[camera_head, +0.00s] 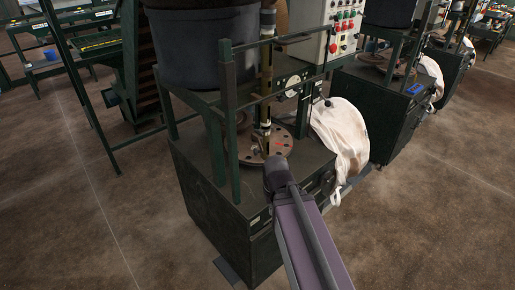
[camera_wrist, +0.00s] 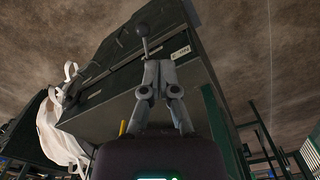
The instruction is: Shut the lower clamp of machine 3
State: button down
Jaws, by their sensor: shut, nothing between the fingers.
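A dark green machine (camera_head: 225,200) stands in front of me; I cannot read a machine number on it. A white bag (camera_head: 345,135) hangs at its right side and shows at the left of the wrist view (camera_wrist: 58,138). A dark knob (camera_head: 327,103) sits at the bag's upper edge. In the wrist view a grey lever with a ball end (camera_wrist: 142,31) stands out from the machine's edge. My gripper (camera_wrist: 158,65) is shut and empty, its tips close to the lever's foot; I cannot tell if they touch. In the head view my wrist hides the fingers.
A dark tub (camera_head: 205,50) and a disc with holes (camera_head: 272,148) are on the machine, among green posts. A control box (camera_head: 343,30) stands behind. Similar machines (camera_head: 375,105) stand at the right. The brown floor (camera_head: 440,220) at the right front is clear.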

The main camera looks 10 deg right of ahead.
aim_at(255, 150)
dwell(0.3)
jog(key=shift+c, duration=1.8)
grip_release()
jog(key=shift+w+r+n, duration=0.15)
jog(key=shift+n, duration=0.15)
jog(key=shift+w+a+r+n+p, duration=0.1)
jog(key=shift+w+r+n+p, duration=0.25)
jog(key=shift+w+n+p, duration=0.25)
jog(key=w+r+n+t+p, duration=0.1)
jog(key=w+r+n+p, duration=0.1)
jog(key=n, duration=0.6)
jog(key=w+a+r+n+t+p, duration=0.1)
jog(key=w+r+n+t+p, duration=0.1)
jog(key=w+n, duration=0.5)
jog(key=shift+w+a+r+n+t+p, duration=0.25)
jog(key=shift+r+n+p, duration=0.45)
jog(key=shift+r, duration=0.6)
jog(key=shift+w, duration=0.15)
jog(key=w, duration=1.1)
jog(key=shift+w, duration=0.3)
jog(key=shift+w+f, duration=0.15)
jog(key=shift+w, duration=0.1)
jog(key=shift+f+b, duration=0.4)
jog(key=shift+b, duration=0.1)
